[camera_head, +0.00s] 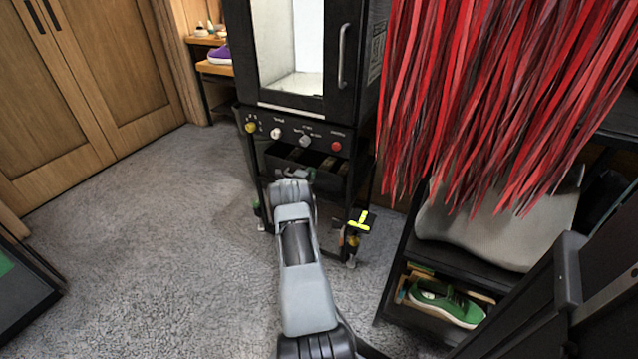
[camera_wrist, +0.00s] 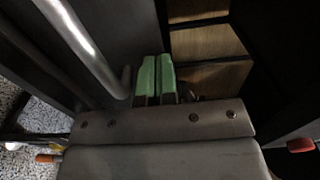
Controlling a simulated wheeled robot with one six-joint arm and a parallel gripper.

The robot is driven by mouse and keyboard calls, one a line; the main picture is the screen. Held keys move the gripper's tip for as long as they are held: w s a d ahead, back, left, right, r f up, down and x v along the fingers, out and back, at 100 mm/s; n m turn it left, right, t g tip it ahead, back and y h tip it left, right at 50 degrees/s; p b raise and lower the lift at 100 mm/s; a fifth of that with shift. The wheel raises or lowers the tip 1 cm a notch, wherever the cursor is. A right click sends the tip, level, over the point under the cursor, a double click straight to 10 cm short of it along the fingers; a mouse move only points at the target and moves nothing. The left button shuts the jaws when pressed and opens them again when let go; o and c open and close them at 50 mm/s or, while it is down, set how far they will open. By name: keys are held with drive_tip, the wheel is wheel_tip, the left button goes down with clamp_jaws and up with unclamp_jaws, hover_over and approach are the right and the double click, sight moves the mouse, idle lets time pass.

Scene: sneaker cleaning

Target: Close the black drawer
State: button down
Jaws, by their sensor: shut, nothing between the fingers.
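The black drawer (camera_head: 289,158) sits under the knob panel of the black cabinet in the head view. It is pulled out, and its inside with dividers shows. In the wrist view, the drawer (camera_wrist: 207,44) shows wood-coloured compartments at the upper right, and a dark panel with a metal bar handle (camera_wrist: 83,42) at the left. My gripper (camera_wrist: 156,76) is shut and empty, its green fingertips together beside the dark panel and the compartments. I cannot tell whether they touch the drawer.
The black cabinet (camera_head: 338,125) has a lit white interior above the knobs. Red strips (camera_head: 490,80) hang at the right, over a rack with a green sneaker (camera_head: 447,303). A yellow-topped item (camera_head: 360,222) is beside my arm. Grey floor at the left is clear.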

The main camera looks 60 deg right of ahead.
drive_tip(key=shift+w+d+r, duration=0.2)
drive_tip(key=shift+w+r, duration=0.05)
drive_tip(key=shift+r, duration=0.2)
drive_tip(key=shift+a+p, duration=0.55)
drive_tip(key=shift+p, duration=0.3)
drive_tip(key=s+a+p, duration=0.2)
drive_tip(key=a+p, duration=0.2)
drive_tip(key=a, duration=0.9)
drive_tip(key=shift+s+f, duration=0.3)
drive_tip(key=shift+f, duration=0.15)
